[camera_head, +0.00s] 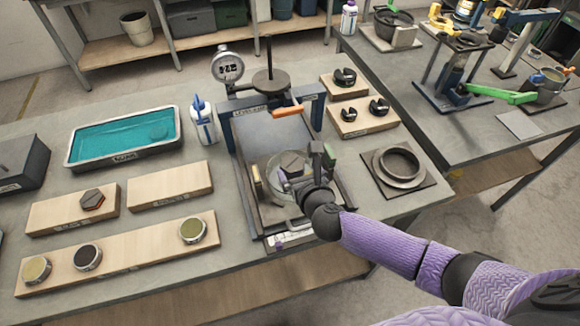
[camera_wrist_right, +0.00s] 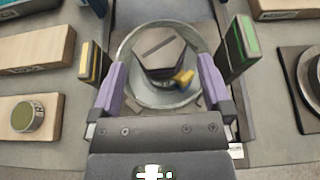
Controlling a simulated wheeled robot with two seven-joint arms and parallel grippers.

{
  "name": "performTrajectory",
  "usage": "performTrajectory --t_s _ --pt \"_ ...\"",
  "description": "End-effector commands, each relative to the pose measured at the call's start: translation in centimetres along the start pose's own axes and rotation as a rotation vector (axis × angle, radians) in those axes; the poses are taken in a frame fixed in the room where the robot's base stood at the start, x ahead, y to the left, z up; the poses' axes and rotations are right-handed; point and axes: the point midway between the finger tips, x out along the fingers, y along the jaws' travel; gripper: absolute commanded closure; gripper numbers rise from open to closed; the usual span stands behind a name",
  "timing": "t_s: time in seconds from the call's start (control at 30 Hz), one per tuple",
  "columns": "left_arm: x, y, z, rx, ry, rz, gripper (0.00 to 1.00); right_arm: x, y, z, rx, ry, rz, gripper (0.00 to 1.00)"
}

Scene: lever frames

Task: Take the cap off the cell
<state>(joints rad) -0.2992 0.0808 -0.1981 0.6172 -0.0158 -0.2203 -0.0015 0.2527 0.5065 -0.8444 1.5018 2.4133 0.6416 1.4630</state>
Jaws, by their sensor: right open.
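The cell (camera_wrist_right: 150,97) is a round, pale, dish-like piece on the plate of the lever frame. A dark hexagonal cap (camera_wrist_right: 160,50) with a slot across its top sits over its middle; the cap also shows in the head view (camera_head: 292,163). A small yellow piece (camera_wrist_right: 183,77) sticks out at the cap's near right side. My right gripper (camera_head: 318,165) is open over the cell. In the right wrist view its purple fingers (camera_wrist_right: 160,72) stand apart on either side of the cell, with no visible contact with the cap. My left gripper is not in view.
The blue lever frame (camera_head: 228,130) with its orange handle (camera_head: 287,111) and round weight (camera_head: 271,80) stands behind the cell. Yellow (camera_wrist_right: 90,63) and green (camera_wrist_right: 243,42) blocks flank it. Wooden boards (camera_head: 120,252), a teal-filled tray (camera_head: 72,160) and a ring on a plate (camera_head: 428,183) lie around.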

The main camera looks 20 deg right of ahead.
Motion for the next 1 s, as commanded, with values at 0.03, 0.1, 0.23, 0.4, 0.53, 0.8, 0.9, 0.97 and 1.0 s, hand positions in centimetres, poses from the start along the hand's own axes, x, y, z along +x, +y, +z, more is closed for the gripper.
performTrajectory --t_s 0.03,0.1,0.23,0.4,0.53,0.8,0.9,0.97,1.0 --pt "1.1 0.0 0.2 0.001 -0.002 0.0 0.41 1.4 0.0 -0.7 -0.003 -0.002 -0.001 0.0" --pt "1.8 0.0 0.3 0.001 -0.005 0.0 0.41 2.7 0.1 -0.9 -0.003 -0.002 0.0 0.0" --pt "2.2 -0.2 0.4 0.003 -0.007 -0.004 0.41 4.1 0.1 -0.6 -0.002 -0.002 0.001 0.0" --pt "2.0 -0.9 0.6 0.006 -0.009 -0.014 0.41 4.1 0.1 -0.4 -0.002 -0.001 0.002 0.0" --pt "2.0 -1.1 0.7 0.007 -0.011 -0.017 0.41 4.0 0.1 -0.4 -0.003 -0.002 0.002 0.21" --pt "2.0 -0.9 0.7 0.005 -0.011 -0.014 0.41 4.0 0.1 -0.4 -0.003 -0.002 0.002 0.78" --pt "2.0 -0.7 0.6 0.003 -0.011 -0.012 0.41 4.0 0.1 -0.4 -0.003 -0.003 0.002 0.92" --pt "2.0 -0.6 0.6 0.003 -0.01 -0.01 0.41 4.0 0.1 -0.4 -0.003 -0.003 0.002 0.92" --pt "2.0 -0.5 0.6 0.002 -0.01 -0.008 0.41 4.0 0.1 -0.4 -0.003 -0.003 0.002 0.92"
